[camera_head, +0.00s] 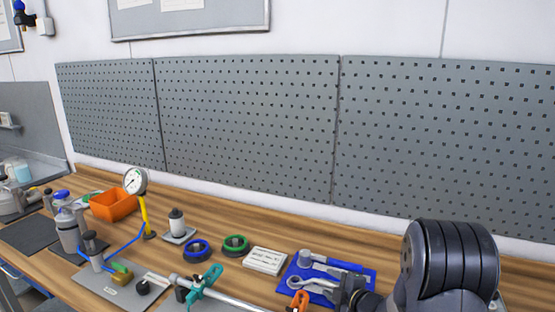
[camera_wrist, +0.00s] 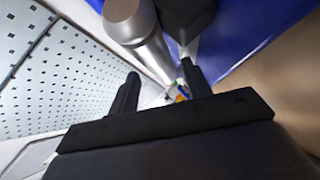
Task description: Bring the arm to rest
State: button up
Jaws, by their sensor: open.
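My gripper (camera_wrist: 158,85) shows in the wrist view as two dark fingers standing apart, with nothing held between them. Small coloured things far off show blurred in the gap. In the head view my arm's large dark joint fills the lower right. A blue mat (camera_head: 367,280) with a hammer (camera_head: 306,259) and wrenches (camera_head: 312,285) lies on the bench just left of the joint, and my arm hides part of it. The fingertips cannot be made out clearly in the head view.
A grey pegboard (camera_head: 245,125) stands behind the wooden bench (camera_head: 185,188). A pressure gauge (camera_head: 135,181), an orange bin (camera_head: 114,205), a green ring (camera_head: 236,243), a blue ring (camera_head: 196,250) and a white box (camera_head: 265,261) stand to the left. A metal rod (camera_head: 235,301) lies in front.

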jog(key=shift+s+d+f, duration=0.15)
jog(key=shift+s+d, duration=0.05)
jog(key=shift+s, duration=0.05)
jog(key=b+v, duration=0.1)
jog(key=v, duration=0.9)
jog(key=shift+s, duration=0.1)
jog(key=x, duration=0.3)
jog(key=p+x, duration=0.1)
jog(key=x, duration=0.6)
jog(key=shift+w+a+r+p, duration=0.25)
jog(key=shift+w+p, duration=0.1)
jog(key=shift+w, duration=0.1)
jog(key=shift+s+a+r+p, duration=0.3)
jog(key=shift+s+p, duration=0.2)
jog(key=shift+p, duration=0.1)
jog(key=shift+f+h+b, duration=0.2)
jog(key=shift+h+b, duration=0.1)
jog(key=shift+b, duration=0.1)
jog(key=shift+w+m, duration=0.1)
jog(key=shift+m, duration=0.3)
jog(key=shift+d+r+p, duration=0.1)
jog(key=shift+r+p, duration=0.35)
jog(key=shift+r, duration=0.05)
jog(key=shift+r, duration=0.1)
